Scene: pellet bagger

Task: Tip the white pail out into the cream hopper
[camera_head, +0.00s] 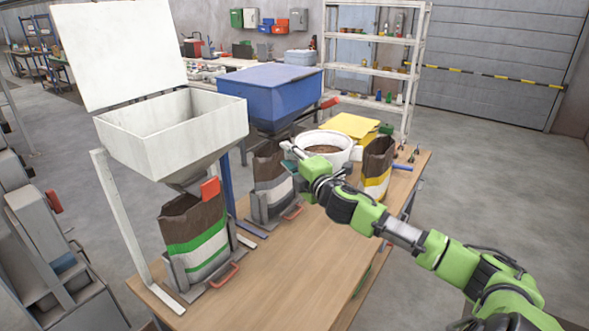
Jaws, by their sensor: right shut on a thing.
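The cream hopper (165,150) stands at the left with its lid (120,50) raised open. A bag (196,235) with a green stripe stands below its spout. The white pail (345,154) is upright, to the right of the hopper and apart from it, with brown pellets (323,149) inside. My right gripper (299,163) is shut on the white pail at its near left side. Whether the pail's base touches the table is hidden behind my gripper and arm. My left gripper is not in view.
A blue hopper (268,92) with its lid down stands between the cream hopper and the pail, with a bag (272,185) below it. The wooden table's (280,275) near part is clear.

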